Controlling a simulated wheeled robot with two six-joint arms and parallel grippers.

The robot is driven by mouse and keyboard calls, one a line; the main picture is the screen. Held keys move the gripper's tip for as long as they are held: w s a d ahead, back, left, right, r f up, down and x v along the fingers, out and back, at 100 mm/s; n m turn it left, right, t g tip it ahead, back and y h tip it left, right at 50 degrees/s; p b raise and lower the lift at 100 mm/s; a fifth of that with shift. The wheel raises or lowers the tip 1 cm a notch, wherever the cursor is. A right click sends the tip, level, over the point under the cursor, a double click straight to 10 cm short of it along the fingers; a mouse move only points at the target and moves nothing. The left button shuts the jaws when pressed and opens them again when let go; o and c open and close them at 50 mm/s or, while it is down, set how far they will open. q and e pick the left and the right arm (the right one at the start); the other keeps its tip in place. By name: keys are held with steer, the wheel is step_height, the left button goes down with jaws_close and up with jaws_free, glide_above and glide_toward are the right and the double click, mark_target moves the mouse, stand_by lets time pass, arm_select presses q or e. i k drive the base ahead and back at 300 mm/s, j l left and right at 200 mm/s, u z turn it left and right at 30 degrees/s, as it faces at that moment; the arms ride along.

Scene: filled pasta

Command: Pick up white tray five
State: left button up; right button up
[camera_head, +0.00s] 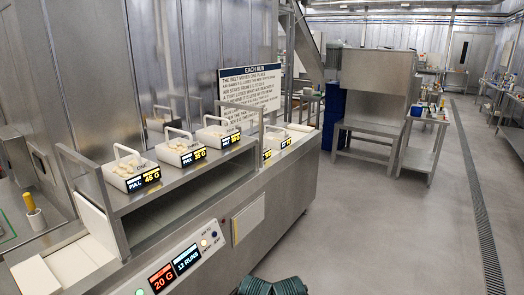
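Several white trays with arched handles stand in a row along the steel machine. The nearest white tray (130,175) carries a display reading FULL 45 G and holds pale pieces. A second tray (181,152) and a third tray (217,136) stand behind it on the raised shelf. Two more displays show beyond the shelf post, and the farthest tray (278,138) there is small and partly hidden, its number unreadable.
A steel shelf frame (112,222) with upright posts surrounds the nearer trays. A sign (250,90) stands behind the row. A control panel (187,262) is on the machine's front. The floor (400,225) to the right is clear. A steel bench (372,130) stands farther back.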

mark_target(275, 136)
steer(key=i+l+u, duration=0.1)
steer(key=i+l, duration=0.25)
steer(key=i+l+u, duration=0.15)
steer(key=i+l, duration=0.2)
steer(key=i+l+u, duration=0.1)
steer(key=i+l, duration=0.2)
steer(key=l, duration=0.2)
steer(key=i+l+u, duration=0.1)
steer(key=i+l, duration=0.2)
steer(key=l, duration=0.15)
steer(key=i+l, duration=0.45)
steer(key=l, duration=0.25)
steer(key=i+l, duration=0.25)
steer(key=l, duration=0.1)
